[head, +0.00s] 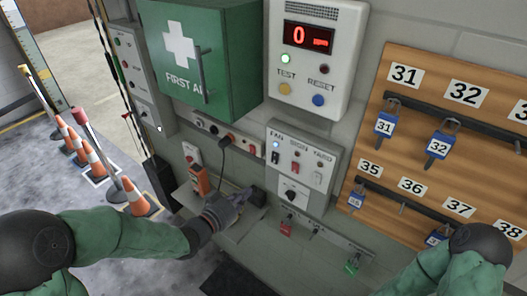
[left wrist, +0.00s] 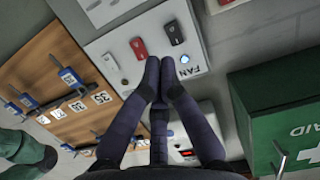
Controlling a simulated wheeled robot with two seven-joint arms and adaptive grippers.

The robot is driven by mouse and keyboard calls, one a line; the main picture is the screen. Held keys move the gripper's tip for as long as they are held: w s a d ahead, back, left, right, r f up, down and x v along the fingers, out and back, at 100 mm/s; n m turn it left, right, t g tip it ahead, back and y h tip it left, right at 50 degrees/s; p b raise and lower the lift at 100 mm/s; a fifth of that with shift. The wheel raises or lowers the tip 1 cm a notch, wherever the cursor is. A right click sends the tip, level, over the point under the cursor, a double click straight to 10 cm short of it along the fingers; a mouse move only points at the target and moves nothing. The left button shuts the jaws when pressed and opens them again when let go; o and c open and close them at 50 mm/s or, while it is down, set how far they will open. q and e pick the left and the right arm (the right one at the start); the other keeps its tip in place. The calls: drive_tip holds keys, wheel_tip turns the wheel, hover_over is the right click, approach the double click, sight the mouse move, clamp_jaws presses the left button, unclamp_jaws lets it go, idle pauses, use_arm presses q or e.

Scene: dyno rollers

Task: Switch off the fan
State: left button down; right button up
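The switch panel (head: 303,155) on the wall has labels FAN, SIGN and YARD. The fan switch (head: 276,158) is the dark rocker under the FAN label at the panel's left. In the left wrist view the panel appears upside down; a blue lamp (left wrist: 185,59) glows by the FAN label, beyond it is a dark switch (left wrist: 175,33), and a red switch (left wrist: 138,48) is to its left. My left gripper (head: 243,194) is below and left of the panel. Its fingertips (left wrist: 158,72) are together, nothing visible between them; they cover part of the panel. My right gripper is out of view.
A green first aid box (head: 200,55) juts from the wall above left. A display box (head: 315,55) reading 0 hangs above the panel. A wooden board with numbered padlocks (head: 450,140) is at right. Traffic cones (head: 95,160) stand on the floor at left.

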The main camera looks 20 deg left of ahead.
sight(275, 162)
use_arm(q)
drive_tip(key=shift+a+r, duration=0.15)
drive_tip(key=shift+r, duration=0.45)
drive_tip(key=shift+a+r, duration=0.15)
drive_tip(key=shift+r, duration=0.45)
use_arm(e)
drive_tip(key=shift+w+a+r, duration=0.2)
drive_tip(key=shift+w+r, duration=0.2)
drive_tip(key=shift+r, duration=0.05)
use_arm(q)
drive_tip(key=p+x, duration=0.3)
drive_tip(key=x, duration=1.1)
drive_tip(key=shift+d+r+p, duration=0.1)
drive_tip(key=shift+r+p, duration=0.1)
drive_tip(key=shift+p, duration=0.15)
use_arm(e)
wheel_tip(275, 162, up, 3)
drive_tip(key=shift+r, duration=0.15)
